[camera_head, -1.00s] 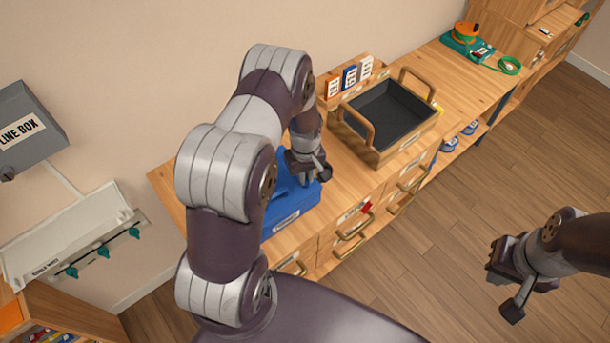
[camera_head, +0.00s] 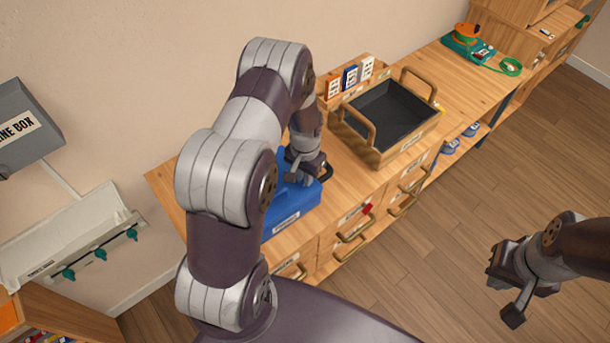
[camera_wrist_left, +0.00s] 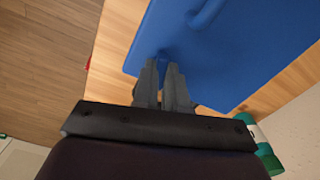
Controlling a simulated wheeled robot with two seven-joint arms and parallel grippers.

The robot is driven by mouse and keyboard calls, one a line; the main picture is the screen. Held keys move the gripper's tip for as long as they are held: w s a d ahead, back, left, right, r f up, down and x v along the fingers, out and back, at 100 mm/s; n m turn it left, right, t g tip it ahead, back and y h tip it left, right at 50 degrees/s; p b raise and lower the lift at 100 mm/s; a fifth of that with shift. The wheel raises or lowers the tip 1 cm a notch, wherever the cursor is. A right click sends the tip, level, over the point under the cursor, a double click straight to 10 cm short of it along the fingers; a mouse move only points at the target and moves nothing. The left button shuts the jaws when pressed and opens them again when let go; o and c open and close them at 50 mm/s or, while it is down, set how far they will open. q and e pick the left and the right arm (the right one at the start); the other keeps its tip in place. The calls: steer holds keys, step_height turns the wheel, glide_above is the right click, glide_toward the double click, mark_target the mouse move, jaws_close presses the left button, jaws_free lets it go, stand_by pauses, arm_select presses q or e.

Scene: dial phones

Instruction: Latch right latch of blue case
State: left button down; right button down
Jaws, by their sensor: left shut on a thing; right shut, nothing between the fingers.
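The blue case (camera_head: 288,208) sits on the wooden counter, partly behind my left arm. Its top fills much of the left wrist view (camera_wrist_left: 240,45). My left gripper (camera_head: 305,175) is at the right part of the case. In the left wrist view its fingers (camera_wrist_left: 164,68) are close together, with their tips at the edge of the blue surface. They are shut on a small part there, which looks to be the right latch; the fingers hide it. My right gripper (camera_head: 506,284) is shut and empty, over the floor at the right, far from the case.
A wooden tray with dark lining (camera_head: 392,112) and upright handles stands right of the case. Behind it are labelled cards (camera_head: 350,77). A green and orange phone (camera_head: 468,42) is farther along the counter. Drawers with handles (camera_head: 352,228) are below the front edge.

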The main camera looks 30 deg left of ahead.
arm_select(q)
steer(key=shift+m, duration=1.7)
steer(key=c, duration=1.2)
jaws_free()
steer(key=shift+o, duration=0.2)
step_height(320, 180, up, 13)
steer(key=b, duration=0.2)
steer(key=shift+b, duration=0.35)
steer(key=shift+f, duration=0.15)
